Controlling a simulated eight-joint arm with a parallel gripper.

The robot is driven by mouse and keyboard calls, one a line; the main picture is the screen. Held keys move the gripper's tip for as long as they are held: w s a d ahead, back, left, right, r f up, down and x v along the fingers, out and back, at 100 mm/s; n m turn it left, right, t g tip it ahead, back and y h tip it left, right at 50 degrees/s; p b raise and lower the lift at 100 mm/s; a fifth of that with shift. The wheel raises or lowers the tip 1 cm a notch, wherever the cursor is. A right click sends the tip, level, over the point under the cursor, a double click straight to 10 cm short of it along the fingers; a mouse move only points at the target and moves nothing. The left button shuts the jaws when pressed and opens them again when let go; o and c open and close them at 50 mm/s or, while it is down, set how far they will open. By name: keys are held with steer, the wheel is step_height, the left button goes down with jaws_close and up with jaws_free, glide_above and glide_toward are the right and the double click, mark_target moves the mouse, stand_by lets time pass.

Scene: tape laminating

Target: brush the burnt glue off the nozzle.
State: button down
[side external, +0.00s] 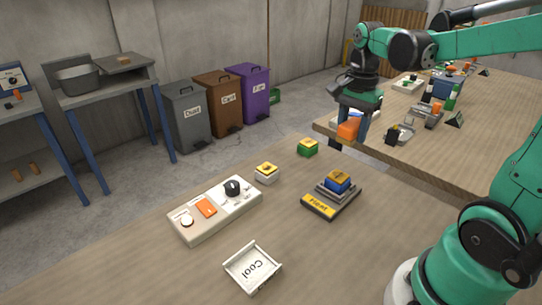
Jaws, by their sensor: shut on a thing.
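My gripper (356,112) points down near the left end of the far table. It is shut on an orange thing (348,130), which is held up off the near table. The picture is too small to tell whether this is a brush, and no bristles can be made out. I cannot pick out the nozzle or any burnt glue on it for certain.
The near table holds a control box (216,208) with a black knob, a white tray marked "Cool" (252,268), a yellow-labelled stand (320,205) with a blue block (338,181), and a green block (307,147). Small items crowd the far table (490,125). Bins (217,100) stand behind.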

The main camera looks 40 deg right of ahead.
mark_target(343, 173)
steer(key=shift+f, duration=0.2)
stand_by(0.4)
steer(key=shift+f, duration=3.65)
steer(key=shift+a+f, duration=0.2)
steer(key=shift+a, duration=0.5)
steer(key=shift+a+f, duration=0.15)
steer(key=shift+a, duration=0.55)
steer(key=shift+a+r, duration=0.1)
steer(key=shift+a, duration=0.5)
steer(key=d, duration=0.2)
steer(key=shift+d, duration=1.1)
steer(key=shift+r, duration=4.05)
steer(key=shift+a, duration=0.1)
